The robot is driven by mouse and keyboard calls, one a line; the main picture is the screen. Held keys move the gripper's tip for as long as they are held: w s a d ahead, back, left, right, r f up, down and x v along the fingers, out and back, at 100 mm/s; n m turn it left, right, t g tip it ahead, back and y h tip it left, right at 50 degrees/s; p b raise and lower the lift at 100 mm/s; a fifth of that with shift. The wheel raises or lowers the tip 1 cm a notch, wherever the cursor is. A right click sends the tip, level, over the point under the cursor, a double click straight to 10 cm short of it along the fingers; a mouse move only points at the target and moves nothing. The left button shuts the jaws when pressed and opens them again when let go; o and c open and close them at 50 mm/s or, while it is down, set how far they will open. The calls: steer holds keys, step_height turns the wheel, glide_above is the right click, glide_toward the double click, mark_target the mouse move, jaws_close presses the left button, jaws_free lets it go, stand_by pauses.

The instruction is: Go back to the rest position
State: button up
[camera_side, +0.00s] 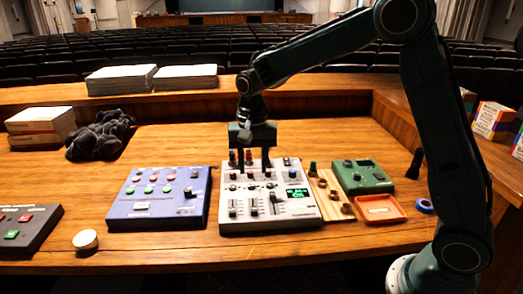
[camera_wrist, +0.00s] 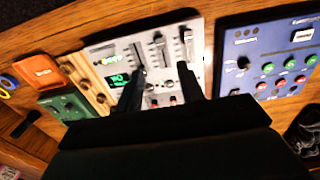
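My gripper (camera_side: 253,168) points down over the back half of the white mixing panel (camera_side: 282,211), its two fingers apart with nothing seen between them. In the wrist view my gripper (camera_wrist: 162,75) also shows spread fingers above the white panel (camera_wrist: 110,53), which carries sliders, knobs and a lit green display. Whether the fingertips touch the panel I cannot tell. The rear part of the panel is partly hidden by the fingers.
A blue button panel (camera_side: 158,207) lies to the left. A green box (camera_side: 362,176), an orange tray (camera_side: 381,208) and a wooden strip with rings (camera_side: 330,196) lie right. A dark cloth heap (camera_side: 100,136) and paper stacks (camera_side: 121,80) are behind. A round tin (camera_side: 85,240) sits at front left.

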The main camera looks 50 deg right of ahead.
steer(key=s+r+n+t, duration=0.3)
steer(key=s+r+n, duration=0.1)
steer(key=s+r, duration=0.7)
steer(key=s+d+n+t, duration=0.1)
steer(key=s+n, duration=0.4)
steer(key=s, duration=1.1)
steer(key=shift+s+d+t, duration=0.2)
steer(key=shift+s+t, duration=0.05)
steer(key=shift+t, duration=0.55)
